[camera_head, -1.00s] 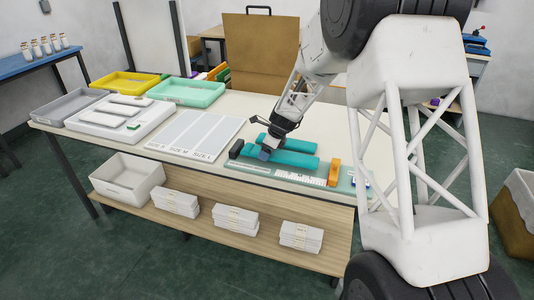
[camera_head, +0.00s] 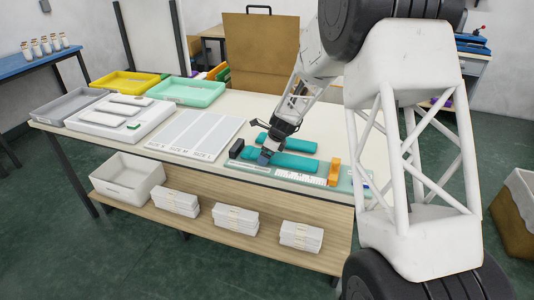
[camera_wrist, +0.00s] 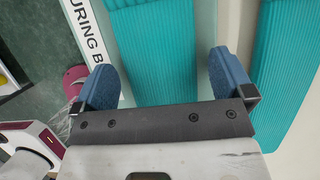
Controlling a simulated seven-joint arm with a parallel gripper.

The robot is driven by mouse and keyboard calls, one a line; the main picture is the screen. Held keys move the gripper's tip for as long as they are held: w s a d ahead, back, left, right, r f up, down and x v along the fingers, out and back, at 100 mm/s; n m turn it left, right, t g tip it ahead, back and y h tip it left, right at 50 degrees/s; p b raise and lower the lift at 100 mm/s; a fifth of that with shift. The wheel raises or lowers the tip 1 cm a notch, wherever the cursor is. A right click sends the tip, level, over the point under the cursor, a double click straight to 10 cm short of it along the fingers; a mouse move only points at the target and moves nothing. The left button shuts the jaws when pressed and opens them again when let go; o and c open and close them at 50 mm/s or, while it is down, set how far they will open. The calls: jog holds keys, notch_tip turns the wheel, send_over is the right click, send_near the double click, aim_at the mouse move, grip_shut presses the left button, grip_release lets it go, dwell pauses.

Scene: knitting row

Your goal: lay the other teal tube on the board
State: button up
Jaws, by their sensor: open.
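The measuring board (camera_head: 313,181) lies along the table's front edge and shows its printed strip in the wrist view (camera_wrist: 88,32). One ribbed teal tube (camera_head: 292,163) lies lengthwise on the board, nearer the front. The other teal tube (camera_head: 293,145) lies behind it, apart, and shows at the right of the wrist view (camera_wrist: 286,65), beyond the board's edge. My gripper (camera_head: 265,157) is low at the front tube's left end. In the wrist view its blue fingers (camera_wrist: 164,84) stand open on either side of that tube (camera_wrist: 152,50). Finger contact with it is unclear.
A dark block (camera_head: 237,149) stands at the board's left end and an orange piece (camera_head: 334,172) at its right. A striped white sizing mat (camera_head: 195,135) lies left. Yellow (camera_head: 130,84) and mint (camera_head: 185,91) trays stand at the back left.

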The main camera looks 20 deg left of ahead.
aim_at(280, 157)
jog(key=shift+r, duration=0.1)
jog(key=v, duration=1.2)
dwell(0.7)
jog(key=shift+r, duration=0.1)
jog(key=s+d+r+n+t+h, duration=0.1)
jog(key=s+d+r+n, duration=0.2)
jog(key=s+d+r, duration=0.35)
jog(key=s+d+r+n, duration=0.35)
jog(key=s+d, duration=0.35)
jog(key=d, duration=0.4)
jog(key=s+d+r+n+t+h, duration=0.1)
jog(key=s+d+r+n, duration=0.1)
jog(key=s+d+r, duration=0.5)
jog(key=s+d+f+n+h, duration=0.1)
jog(key=s+d+n, duration=0.2)
jog(key=s+d, duration=0.3)
jog(key=s+d+f+n, duration=0.1)
jog(key=s+d+n, duration=0.2)
jog(key=s, duration=0.9)
jog(key=s+d+f+n+h, duration=0.1)
jog(key=s+d+n, duration=0.2)
jog(key=s+d, duration=0.6)
jog(key=shift+s+t+h, duration=0.3)
jog(key=shift+s, duration=0.05)
